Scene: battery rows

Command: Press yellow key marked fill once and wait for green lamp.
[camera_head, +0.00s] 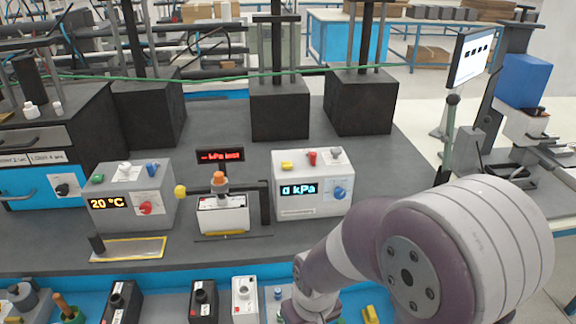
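A pale box with a blue "0 kPa" display (299,189) stands on the grey bench right of centre. On its top are a yellow key (287,167), a red key (312,158) and a grey key (336,153); a blue knob (340,194) is on its front. Any writing on the yellow key is too small to read. I see no lit green lamp. My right arm comes in from the lower right, in front of the bench edge and apart from the yellow key; its gripper is not in view. My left arm and gripper are not in view.
A battery-like block (222,216) with an orange top sits in a fixture beside the box, under a red-lit sign (220,155). A "20 °C" box (130,197) stands at left. Black blocks with posts stand behind. Several batteries stand along the near blue edge.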

